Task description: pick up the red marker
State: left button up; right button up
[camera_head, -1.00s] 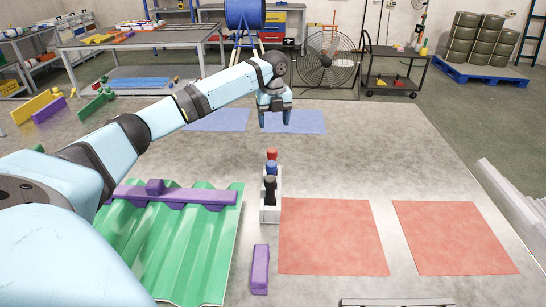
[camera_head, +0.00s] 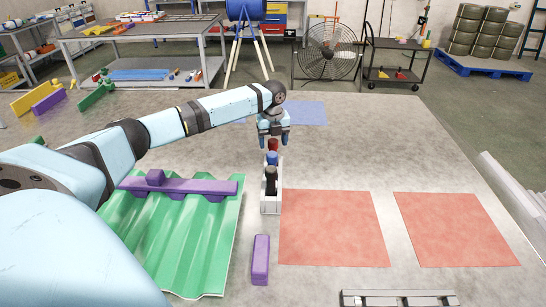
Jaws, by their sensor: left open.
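The red marker (camera_head: 272,145) stands upright at the far end of a white holder (camera_head: 271,204), behind a blue marker (camera_head: 271,158) and a black marker (camera_head: 270,181). My left gripper (camera_head: 273,143) is open and points down right at the red marker's top. Its fingers appear to be on either side of the cap, but I cannot tell whether they touch it. The lower part of the red marker is hidden by the blue one. My right gripper is out of view.
A green corrugated sheet (camera_head: 200,245) with a purple bar (camera_head: 205,187) on it lies left of the holder. A purple block (camera_head: 261,260) lies in front. Two red squares (camera_head: 330,228) (camera_head: 455,230) lie flat to the right. The table beyond the holder is mostly clear.

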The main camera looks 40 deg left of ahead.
pick_arm(q)
notch_tip(320, 180, down, 2)
jog(key=shift+f, duration=0.15)
jog(key=c, duration=1)
